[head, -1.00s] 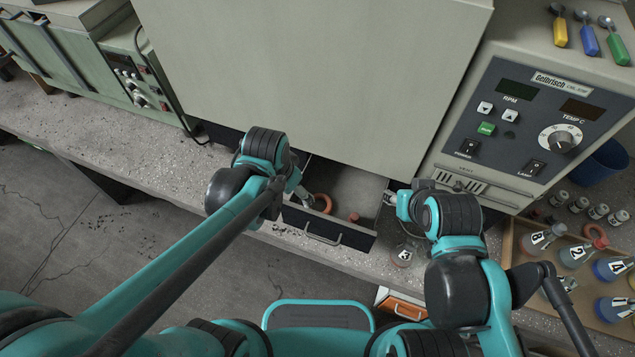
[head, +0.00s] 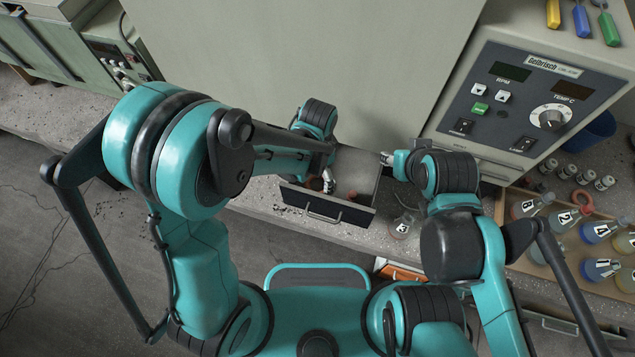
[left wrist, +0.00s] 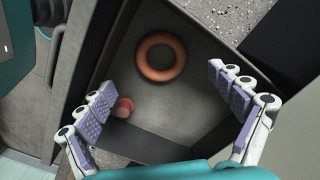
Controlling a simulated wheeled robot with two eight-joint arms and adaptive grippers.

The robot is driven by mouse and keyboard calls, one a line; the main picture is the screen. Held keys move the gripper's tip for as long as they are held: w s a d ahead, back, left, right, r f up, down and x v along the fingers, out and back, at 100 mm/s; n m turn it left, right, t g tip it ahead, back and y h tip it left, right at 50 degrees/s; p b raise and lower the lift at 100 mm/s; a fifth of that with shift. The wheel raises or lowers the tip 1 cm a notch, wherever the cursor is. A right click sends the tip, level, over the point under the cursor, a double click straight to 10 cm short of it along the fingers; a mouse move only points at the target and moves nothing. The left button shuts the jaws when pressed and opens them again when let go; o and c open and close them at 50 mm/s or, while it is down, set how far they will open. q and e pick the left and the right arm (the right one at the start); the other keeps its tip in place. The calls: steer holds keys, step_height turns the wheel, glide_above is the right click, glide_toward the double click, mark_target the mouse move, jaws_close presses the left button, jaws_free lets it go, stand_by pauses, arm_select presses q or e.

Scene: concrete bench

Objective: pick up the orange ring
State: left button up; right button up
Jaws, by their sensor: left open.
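The orange ring (left wrist: 143,60) lies flat on the floor of an open grey drawer (left wrist: 190,120) in the left wrist view. My left gripper (left wrist: 162,80) is open above the drawer, its fingers spread, with the ring ahead of the tips and between their lines. Nothing is between the pads. In the head view the left gripper (head: 328,182) is over the left part of the drawer (head: 325,207), and my arm mostly hides the ring. My right gripper (head: 386,158) is by the drawer's right side; its fingers are too small to read.
A small red cylinder (left wrist: 123,106) lies in the drawer near the left fingertip. A flask (head: 403,226) stands on the bench right of the drawer. A tall cabinet (head: 300,60) rises behind.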

mark_target(318, 186)
arm_select(q)
step_height(318, 186, down, 6)
steer(key=shift+w+f+b, duration=0.1)
steer(key=shift+w+b, duration=0.05)
steer(key=shift+b, duration=1.05)
steer(key=c, duration=1.8)
steer(key=shift+r, duration=0.3)
